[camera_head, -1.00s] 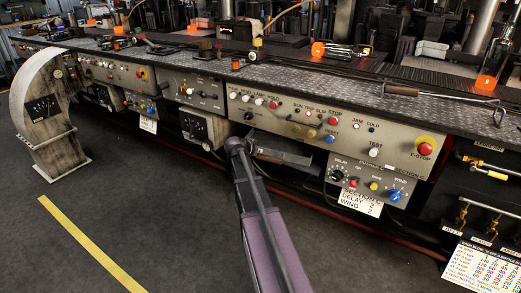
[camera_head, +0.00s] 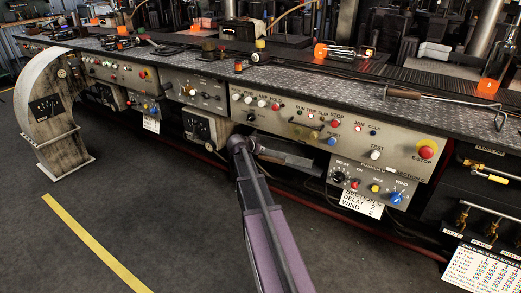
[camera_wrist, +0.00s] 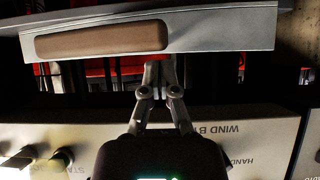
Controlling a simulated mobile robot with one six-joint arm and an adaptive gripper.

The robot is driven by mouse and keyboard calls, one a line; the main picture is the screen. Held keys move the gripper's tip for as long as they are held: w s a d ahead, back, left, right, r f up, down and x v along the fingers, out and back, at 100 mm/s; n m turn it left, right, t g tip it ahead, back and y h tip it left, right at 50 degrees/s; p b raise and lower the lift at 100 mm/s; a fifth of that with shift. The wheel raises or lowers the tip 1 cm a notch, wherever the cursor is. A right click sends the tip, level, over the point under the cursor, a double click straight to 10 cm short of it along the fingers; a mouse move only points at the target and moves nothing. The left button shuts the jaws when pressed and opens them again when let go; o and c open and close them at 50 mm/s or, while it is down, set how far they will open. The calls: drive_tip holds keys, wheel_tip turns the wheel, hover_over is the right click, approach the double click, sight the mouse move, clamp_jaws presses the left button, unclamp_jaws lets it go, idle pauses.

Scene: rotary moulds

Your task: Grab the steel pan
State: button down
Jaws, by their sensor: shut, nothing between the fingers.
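In the wrist view a grey metal piece (camera_wrist: 222,32) with a long brown, wood-like strip (camera_wrist: 105,39) on its face spans the top. I cannot tell for sure whether it is the steel pan. My gripper (camera_wrist: 160,62) is shut and empty, its fingertips close beneath or against the lower edge of this piece; contact is unclear. In the head view my gripper is hidden beyond my arm and the console, and no clear steel pan shows.
A control bench (camera_head: 300,85) with button panels runs across the head view. A tool with a wooden handle (camera_head: 403,93) lies on its top. A curved grey stand (camera_head: 50,120) is at left. The floor (camera_head: 150,205) in front is clear. A labelled panel (camera_wrist: 240,135) lies below my fingers in the wrist view.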

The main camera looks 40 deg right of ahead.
drive_tip(key=shift+a+r+p, duration=0.1)
drive_tip(key=shift+r+p, duration=0.2)
drive_tip(key=shift+r, duration=0.1)
drive_tip(key=s+a, duration=0.4)
drive_tip(key=a, duration=0.7)
drive_tip(key=shift+s, duration=0.3)
drive_tip(key=shift+f, duration=0.15)
drive_tip(key=s+a+f+n+g+y, duration=0.1)
drive_tip(key=s+a+f+n+y, duration=0.1)
drive_tip(key=a, duration=0.7)
drive_tip(key=s+a+f+n+g+y, duration=0.1)
drive_tip(key=s+a+f+n+y, duration=0.2)
drive_tip(key=s+a+n+y, duration=0.2)
drive_tip(key=s+a+f+n+g+y, duration=0.2)
drive_tip(key=s+a+n, duration=0.4)
drive_tip(key=s+a, duration=0.3)
drive_tip(key=a+f+y, duration=0.1)
drive_tip(key=a, duration=0.3)
drive_tip(key=shift+s+a+n, duration=0.25)
drive_tip(key=shift+s+n, duration=0.05)
drive_tip(key=shift+s, duration=0.1)
drive_tip(key=shift+s, duration=0.15)
